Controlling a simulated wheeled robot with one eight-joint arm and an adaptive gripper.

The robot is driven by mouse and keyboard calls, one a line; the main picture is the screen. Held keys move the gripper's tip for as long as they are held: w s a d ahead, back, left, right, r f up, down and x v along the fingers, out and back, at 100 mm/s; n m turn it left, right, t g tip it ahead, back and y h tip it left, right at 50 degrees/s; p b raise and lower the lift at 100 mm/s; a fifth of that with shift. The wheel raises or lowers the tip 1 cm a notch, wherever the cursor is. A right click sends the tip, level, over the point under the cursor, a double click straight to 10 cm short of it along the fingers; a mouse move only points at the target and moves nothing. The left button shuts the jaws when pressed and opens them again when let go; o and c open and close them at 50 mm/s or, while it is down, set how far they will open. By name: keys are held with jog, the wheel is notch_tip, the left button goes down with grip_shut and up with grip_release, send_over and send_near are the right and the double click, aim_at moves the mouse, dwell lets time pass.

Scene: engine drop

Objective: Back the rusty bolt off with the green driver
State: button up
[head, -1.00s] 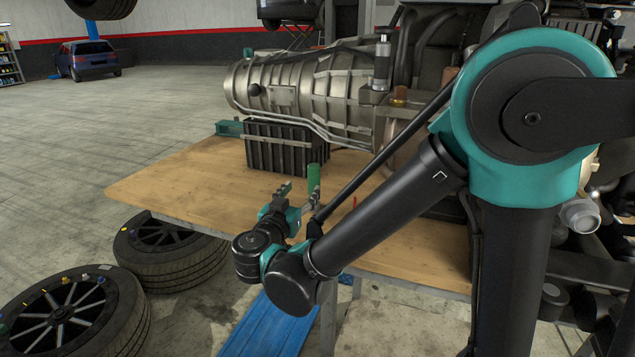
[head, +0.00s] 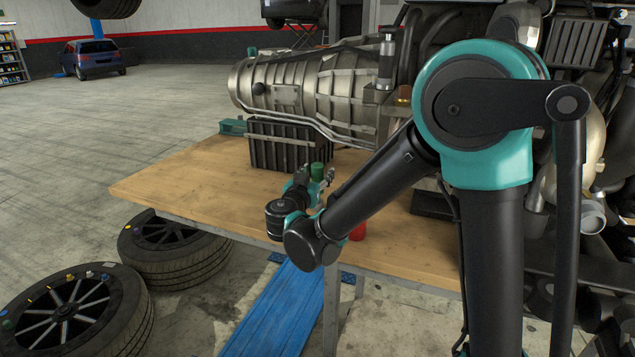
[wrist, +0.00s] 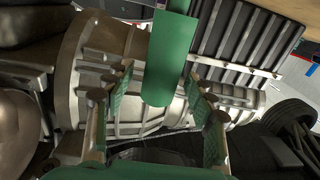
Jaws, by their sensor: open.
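The green driver (head: 317,171) stands upright over the wooden table, in front of the black battery-like box. My gripper (head: 317,184) is at the driver, and its fingers partly cover the driver's lower part. In the wrist view the green driver (wrist: 172,60) hangs down from the top edge between the two spread fingers of my gripper (wrist: 158,88). The fingers look apart from it on both sides. A rust-brown bolt-like piece (head: 404,94) shows on the engine, right of an upright metal cylinder; my arm is close below it in the picture.
The engine (head: 300,85) rests behind the black ribbed box (head: 280,147). The wooden table (head: 190,180) is clear at left. A red object (head: 357,231) is partly hidden by my arm. Tyres (head: 170,250) lie on the floor beside a blue ramp-like piece (head: 275,310).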

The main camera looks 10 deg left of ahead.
jog(key=shift+w, duration=0.25)
grip_shut()
jog(key=shift+r, duration=0.15)
